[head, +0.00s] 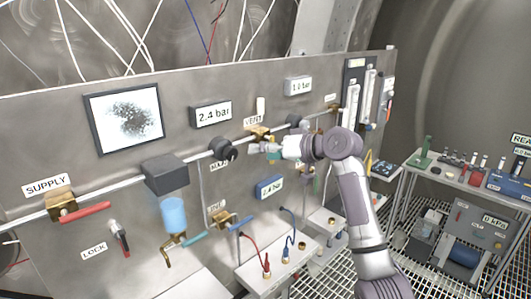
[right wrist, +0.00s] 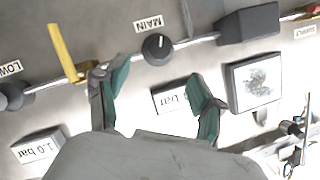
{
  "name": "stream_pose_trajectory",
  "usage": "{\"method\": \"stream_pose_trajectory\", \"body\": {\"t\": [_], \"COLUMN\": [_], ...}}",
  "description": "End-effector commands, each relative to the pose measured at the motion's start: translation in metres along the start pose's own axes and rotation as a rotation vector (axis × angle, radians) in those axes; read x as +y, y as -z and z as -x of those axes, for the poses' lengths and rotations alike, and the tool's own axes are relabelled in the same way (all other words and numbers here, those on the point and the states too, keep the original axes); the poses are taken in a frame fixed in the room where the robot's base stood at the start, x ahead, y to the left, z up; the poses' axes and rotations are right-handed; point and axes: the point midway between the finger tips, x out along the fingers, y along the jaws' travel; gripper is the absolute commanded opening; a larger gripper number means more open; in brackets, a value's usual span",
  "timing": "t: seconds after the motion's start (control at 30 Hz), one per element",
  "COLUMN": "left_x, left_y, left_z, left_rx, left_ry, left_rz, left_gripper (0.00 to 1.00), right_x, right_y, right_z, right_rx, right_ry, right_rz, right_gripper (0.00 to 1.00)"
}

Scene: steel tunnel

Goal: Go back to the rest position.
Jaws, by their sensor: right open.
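My right gripper (head: 264,148) is in front of the steel panel (head: 60,130), close to the black MAIN knob (head: 222,149). In the right wrist view the panel appears upside down. There my right gripper (right wrist: 155,85) has its two green-padded fingers spread apart with nothing between them. The MAIN knob (right wrist: 157,48) lies beyond the fingers, and I see no contact with it. The VENT valve (head: 259,133) is just above the gripper; its yellow handle (right wrist: 64,52) is near one fingertip. My left gripper is not in view.
The panel carries a 2.4 bar display (head: 211,114), a dark screen frame (head: 124,117), a SUPPLY valve (head: 62,205) and a blue-lit cylinder (head: 173,214). A small bench (head: 283,262) with plugged cables stands below. A side table (head: 455,176) with tools is at right.

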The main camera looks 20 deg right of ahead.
Motion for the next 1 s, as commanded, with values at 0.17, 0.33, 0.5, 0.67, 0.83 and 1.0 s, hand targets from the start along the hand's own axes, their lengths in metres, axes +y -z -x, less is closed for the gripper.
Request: {"method": "stream_pose_trajectory", "body": {"t": [0.17, 0.33, 0.5, 0.67, 0.83, 1.0], "left_x": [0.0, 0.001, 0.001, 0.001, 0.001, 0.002], "left_y": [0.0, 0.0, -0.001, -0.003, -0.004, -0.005], "left_z": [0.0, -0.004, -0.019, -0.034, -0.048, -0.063], "left_rx": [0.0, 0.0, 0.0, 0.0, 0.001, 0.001], "left_ry": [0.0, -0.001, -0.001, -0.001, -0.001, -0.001], "left_rz": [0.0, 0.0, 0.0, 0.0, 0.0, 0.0], "left_gripper": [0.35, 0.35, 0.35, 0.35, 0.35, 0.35], "right_x": [0.0, 0.014, 0.074, 0.142, 0.204, 0.254], "right_y": [0.0, -0.016, -0.086, -0.183, -0.297, -0.418], "right_z": [0.0, -0.012, -0.054, -0.092, -0.113, -0.117], "right_rx": [0.0, -0.014, -0.065, -0.134, -0.22, -0.317], "right_ry": [0.0, -0.02, -0.113, -0.236, -0.359, -0.469], "right_rz": [0.0, -0.018, -0.083, -0.131, -0.149, -0.139], "right_gripper": [0.68, 0.68, 0.68, 0.68, 0.68, 0.68]}}
